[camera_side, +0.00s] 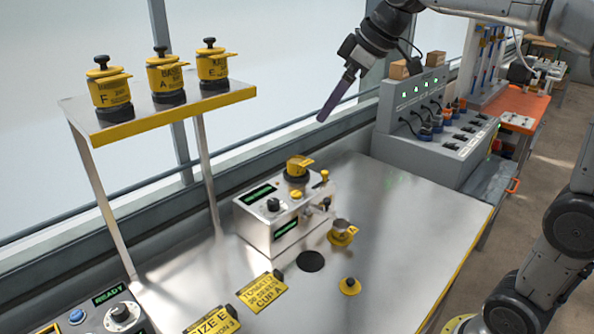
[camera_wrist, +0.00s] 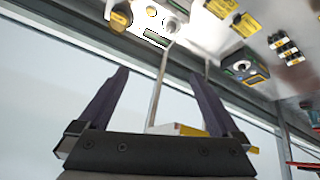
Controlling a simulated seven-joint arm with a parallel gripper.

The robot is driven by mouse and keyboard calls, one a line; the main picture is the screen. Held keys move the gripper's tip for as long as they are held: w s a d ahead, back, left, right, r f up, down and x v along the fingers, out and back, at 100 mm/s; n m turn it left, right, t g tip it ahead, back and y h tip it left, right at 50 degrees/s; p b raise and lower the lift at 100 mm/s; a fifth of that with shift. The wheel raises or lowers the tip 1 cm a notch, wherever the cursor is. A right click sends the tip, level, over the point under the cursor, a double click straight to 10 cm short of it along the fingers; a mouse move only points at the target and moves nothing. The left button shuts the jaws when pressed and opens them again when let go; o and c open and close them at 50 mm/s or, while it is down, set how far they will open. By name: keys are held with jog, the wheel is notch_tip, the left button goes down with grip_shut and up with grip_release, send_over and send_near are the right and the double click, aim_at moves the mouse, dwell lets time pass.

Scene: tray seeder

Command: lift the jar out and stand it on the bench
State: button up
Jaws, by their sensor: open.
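A yellow jar (camera_side: 298,167) without a black knob sits in a dark collar on top of the grey seeder machine (camera_side: 262,221); its lower part is hidden. In the wrist view the jar (camera_wrist: 121,17) shows at the top left, beside the machine's display. My gripper (camera_side: 321,118) is in the air above and behind the machine, well apart from the jar. In the wrist view its two dark fingers (camera_wrist: 157,85) are spread with nothing between them. A yellow disc with a black knob (camera_side: 349,287) lies on the bench (camera_side: 400,225).
Three knobbed yellow jars, F (camera_side: 110,92), A (camera_side: 166,79) and E (camera_side: 213,68), stand on a raised shelf (camera_side: 150,122) at left. A small metal cup (camera_side: 341,229) stands beside the machine. A grey socket console (camera_side: 430,140) stands behind. The bench's right side is clear.

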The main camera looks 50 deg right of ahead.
jog(key=w+d+f, duration=0.2)
jog(key=w+d, duration=0.2)
jog(key=w, duration=0.4)
jog(key=m+g, duration=0.1)
jog(key=g, duration=0.1)
send_over(296, 163)
jog(key=s+d, duration=0.3)
jog(key=d, duration=0.1)
notch_tip(296, 163, down, 12)
jog(key=r, duration=0.1)
jog(key=x, duration=0.7)
jog(key=shift+s+a+f, duration=0.1)
jog(key=shift+a+f, duration=0.05)
jog(key=shift+a, duration=0.2)
jog(key=shift+x, duration=3.25)
jog(key=shift+a, duration=0.1)
jog(key=shift+c, duration=0.2)
jog(key=c, duration=1.5)
jog(key=shift+r, duration=0.25)
